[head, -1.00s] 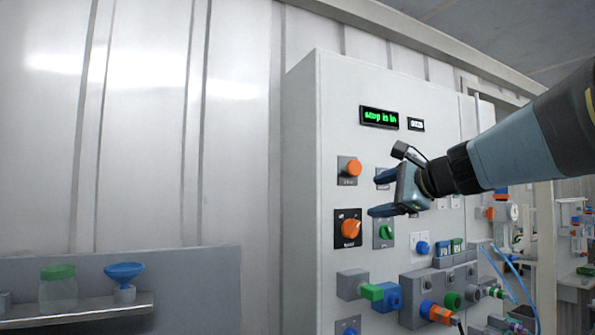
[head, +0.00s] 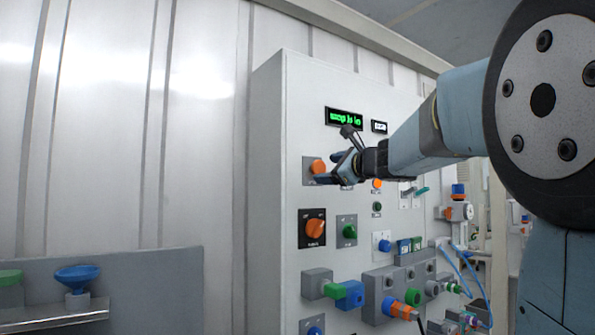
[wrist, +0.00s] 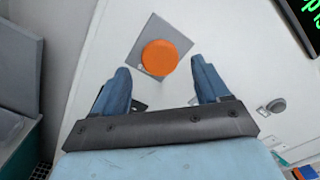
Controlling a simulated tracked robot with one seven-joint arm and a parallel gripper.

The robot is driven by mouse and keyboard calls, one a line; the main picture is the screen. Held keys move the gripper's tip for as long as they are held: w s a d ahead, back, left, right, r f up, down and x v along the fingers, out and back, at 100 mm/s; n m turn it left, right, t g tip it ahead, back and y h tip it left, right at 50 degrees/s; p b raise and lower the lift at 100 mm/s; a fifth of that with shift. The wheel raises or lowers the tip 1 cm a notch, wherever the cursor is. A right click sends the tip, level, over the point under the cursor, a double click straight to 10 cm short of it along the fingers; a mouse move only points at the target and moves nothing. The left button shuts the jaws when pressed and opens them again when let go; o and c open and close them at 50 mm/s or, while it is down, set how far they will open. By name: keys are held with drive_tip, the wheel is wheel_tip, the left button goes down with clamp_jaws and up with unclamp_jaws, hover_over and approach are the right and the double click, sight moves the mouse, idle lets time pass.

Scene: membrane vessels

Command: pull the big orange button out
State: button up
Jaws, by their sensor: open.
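The big orange button (head: 317,168) sits on a grey square plate on the pale cabinet front, under a small screen with green text that seems to read "stop is in" (head: 344,118). In the wrist view the round orange button (wrist: 160,57) shows whole, just beyond and between my two blue fingertips. My gripper (head: 331,169) is open, with nothing between its fingers, and points at the button. One finger is on each side of it in the wrist view (wrist: 160,70). I see no finger touching it; the exact gap cannot be told.
Below are an orange rotary knob (head: 316,229) on a black plate and a green knob (head: 350,231). Lower, several coloured connectors and boxes (head: 348,295) stick out of the cabinet. The wall left of the cabinet is clear.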

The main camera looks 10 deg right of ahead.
sight(321, 169)
drive_tip(key=shift+x, duration=2.15)
drive_tip(key=shift+c, duration=0.4)
